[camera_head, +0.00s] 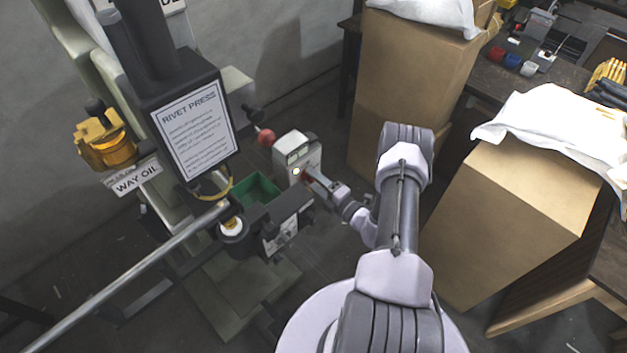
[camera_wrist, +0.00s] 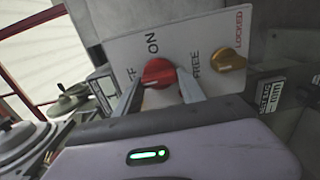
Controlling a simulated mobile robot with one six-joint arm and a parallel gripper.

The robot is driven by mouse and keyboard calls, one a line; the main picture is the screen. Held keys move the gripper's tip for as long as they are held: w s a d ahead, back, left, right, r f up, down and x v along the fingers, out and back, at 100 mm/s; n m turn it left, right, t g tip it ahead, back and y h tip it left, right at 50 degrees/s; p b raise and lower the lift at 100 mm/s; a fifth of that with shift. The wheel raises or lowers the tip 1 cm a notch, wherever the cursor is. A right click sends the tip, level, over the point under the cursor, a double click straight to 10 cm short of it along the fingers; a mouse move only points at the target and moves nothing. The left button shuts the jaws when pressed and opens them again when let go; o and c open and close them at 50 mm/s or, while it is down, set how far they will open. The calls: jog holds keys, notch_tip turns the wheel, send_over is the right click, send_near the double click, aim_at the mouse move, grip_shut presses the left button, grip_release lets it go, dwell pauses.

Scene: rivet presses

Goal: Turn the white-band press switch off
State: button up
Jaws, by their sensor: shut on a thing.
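The rivet press (camera_head: 196,125) stands at the left in the head view, with a pale control box (camera_head: 297,152) beside it. My gripper (camera_head: 308,177) reaches the box's front from the right. In the wrist view, my gripper's fingers (camera_wrist: 160,88) are closed on either side of a red switch knob (camera_wrist: 158,71) on a white panel (camera_wrist: 122,48). "ON" stands above the knob. A partly hidden label ending in "FF" is to its left. The knob's exact pointing is unclear. A whitish ring (camera_head: 232,224) shows on the press's lower part.
A yellow knob (camera_wrist: 229,61) labelled "FREE" and "LOCKED" sits right of the red one. A green bin (camera_head: 256,190) is near the box. A red ball handle (camera_head: 265,137) is just behind it. Cardboard boxes (camera_head: 510,215) stand at the right, near my arm.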

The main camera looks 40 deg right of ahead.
dwell(0.5)
jog(key=o, duration=1.4)
jog(key=shift+c, duration=0.2)
jog(key=s+d+p, duration=0.2)
jog(key=s+p, duration=0.2)
jog(key=s, duration=1.3)
jog(key=shift+s+d, duration=0.2)
